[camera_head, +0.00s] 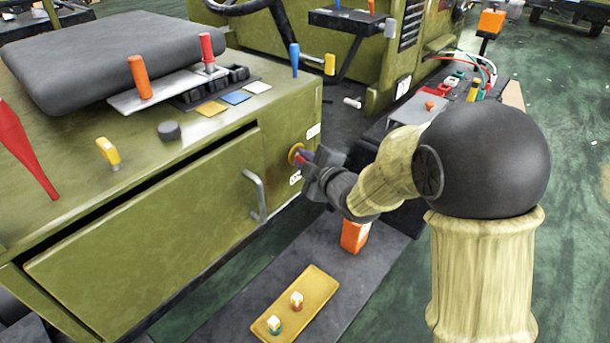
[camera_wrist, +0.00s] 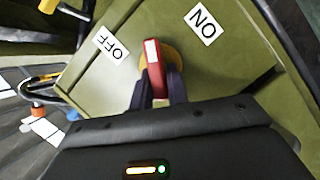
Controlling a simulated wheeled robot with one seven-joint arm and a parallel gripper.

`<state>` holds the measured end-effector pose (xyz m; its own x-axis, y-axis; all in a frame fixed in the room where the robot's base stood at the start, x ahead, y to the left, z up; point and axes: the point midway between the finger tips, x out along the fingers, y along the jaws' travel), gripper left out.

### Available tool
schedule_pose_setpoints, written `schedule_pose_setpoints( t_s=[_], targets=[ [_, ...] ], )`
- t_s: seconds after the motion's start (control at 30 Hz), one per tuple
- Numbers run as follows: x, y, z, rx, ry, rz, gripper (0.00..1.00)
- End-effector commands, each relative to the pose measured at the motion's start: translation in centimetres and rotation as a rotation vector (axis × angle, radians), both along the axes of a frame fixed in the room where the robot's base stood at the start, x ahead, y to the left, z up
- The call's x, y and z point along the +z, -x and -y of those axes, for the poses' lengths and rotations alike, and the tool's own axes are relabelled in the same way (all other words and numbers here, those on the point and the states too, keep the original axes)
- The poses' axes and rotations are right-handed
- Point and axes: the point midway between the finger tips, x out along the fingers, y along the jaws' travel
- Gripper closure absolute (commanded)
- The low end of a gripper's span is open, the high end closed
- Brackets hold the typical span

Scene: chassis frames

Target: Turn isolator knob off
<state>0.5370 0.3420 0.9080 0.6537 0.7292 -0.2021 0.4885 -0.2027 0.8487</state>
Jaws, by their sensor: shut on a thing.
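The isolator knob (camera_wrist: 153,62) is a red handle with a white mark at its end, on a round yellow base (camera_wrist: 172,62) on the olive panel. In the wrist view a white ON label (camera_wrist: 205,23) lies to its upper right and a white OFF label (camera_wrist: 111,42) to its upper left. The handle points up between the two labels. My gripper (camera_wrist: 158,88) has its dark fingers shut on the handle, one on each side. In the head view my gripper (camera_head: 312,172) is at the cabinet's end face, covering most of the knob; the yellow base (camera_head: 295,153) shows beside it.
The green cabinet (camera_head: 150,240) has a grey bar handle (camera_head: 254,195) left of my gripper. A yellow tray (camera_head: 290,312) with small pieces lies on the grey footplate below. An orange box (camera_head: 354,236) stands under my arm. A grey seat cushion (camera_head: 120,60) lies on top.

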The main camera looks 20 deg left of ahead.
Motion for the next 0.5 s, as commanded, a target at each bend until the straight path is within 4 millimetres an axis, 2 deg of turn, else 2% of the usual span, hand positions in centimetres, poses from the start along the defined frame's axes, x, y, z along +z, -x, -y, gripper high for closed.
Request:
schedule_pose_setpoints(
  t_s=[0.03, 0.5],
  targets=[
    [-1.00, 0.08, 0.00, 0.000, 0.011, 0.030, 1.00],
    [-1.46, 0.22, -0.05, 0.000, 0.129, 0.310, 1.00]
  ],
)
